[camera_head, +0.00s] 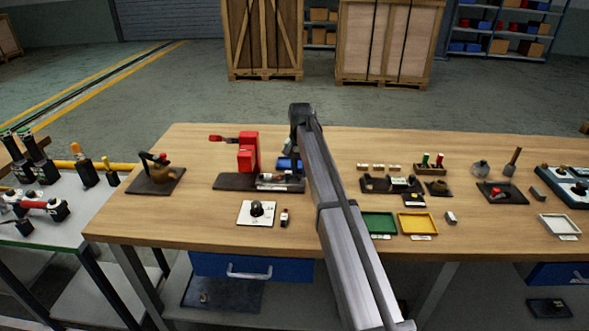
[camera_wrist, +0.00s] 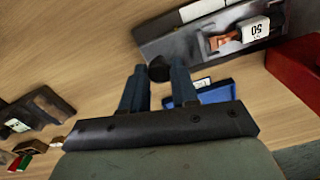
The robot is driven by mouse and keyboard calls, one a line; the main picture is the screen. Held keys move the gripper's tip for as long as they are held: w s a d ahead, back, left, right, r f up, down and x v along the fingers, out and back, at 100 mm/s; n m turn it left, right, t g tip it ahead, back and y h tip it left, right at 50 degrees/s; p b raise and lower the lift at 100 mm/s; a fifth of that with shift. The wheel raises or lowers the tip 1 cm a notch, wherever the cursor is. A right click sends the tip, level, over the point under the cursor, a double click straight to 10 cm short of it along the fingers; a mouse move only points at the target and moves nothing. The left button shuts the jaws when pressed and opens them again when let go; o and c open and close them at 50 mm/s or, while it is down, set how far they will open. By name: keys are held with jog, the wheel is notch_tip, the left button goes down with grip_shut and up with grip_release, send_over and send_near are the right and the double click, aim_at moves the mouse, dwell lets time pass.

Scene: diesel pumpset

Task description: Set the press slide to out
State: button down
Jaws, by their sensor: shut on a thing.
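The press (camera_head: 248,152) is a red upright body with a red-tipped lever on a long dark base; its red side shows at the right of the wrist view (camera_wrist: 298,72). The press slide (camera_head: 280,182) lies at the right part of the base. In the wrist view it is a grey tray (camera_wrist: 212,45) holding a copper-coloured piece and a white block marked 50. A round black knob (camera_wrist: 159,68) is at the slide's near end. My gripper (camera_wrist: 160,74) has its two fingers on either side of this knob, shut on it. My arm hides part of this in the head view.
A small blue tray (camera_wrist: 200,92) lies on the bench close beside my fingers. A white plate with a black knob (camera_head: 257,212) stands in front of the press. Green (camera_head: 379,224) and yellow (camera_head: 417,223) trays lie right of my arm.

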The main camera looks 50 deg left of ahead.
jog(key=shift+w+d, duration=0.2)
jog(key=c, duration=1.1)
grip_release()
jog(key=shift+o, duration=1.3)
jog(key=shift+r, duration=0.1)
notch_tip(320, 180, up, 14)
